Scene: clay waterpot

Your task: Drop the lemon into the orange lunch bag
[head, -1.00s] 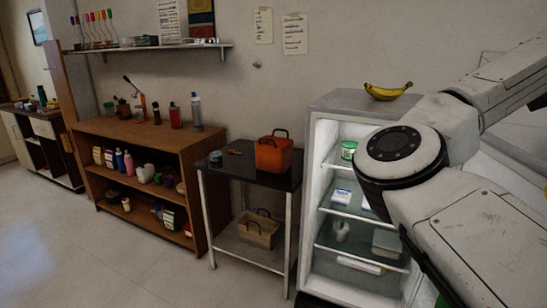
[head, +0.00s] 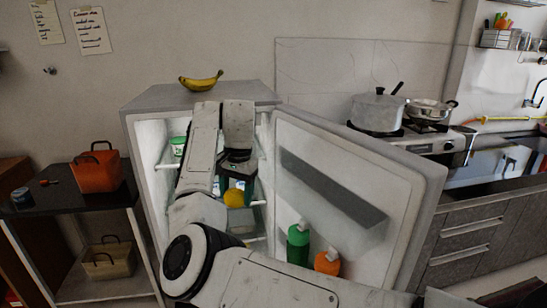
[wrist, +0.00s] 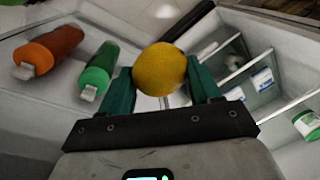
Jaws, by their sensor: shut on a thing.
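The yellow lemon (wrist: 160,70) is held between the two green fingers of my gripper (wrist: 162,88) in the wrist view. In the head view the lemon (head: 234,198) shows just below my gripper (head: 237,180), in front of the open fridge's shelves. The orange lunch bag (head: 96,172), with dark handles, stands upright on the black-topped side table (head: 75,200) at the left, well apart from my gripper. The bag's inside is hidden.
The fridge door (head: 340,190) stands open to the right, with a green bottle (head: 298,245) and an orange bottle (head: 327,263) in it. Bananas (head: 201,82) lie on the fridge top. A beige basket (head: 108,260) sits on the side table's lower shelf.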

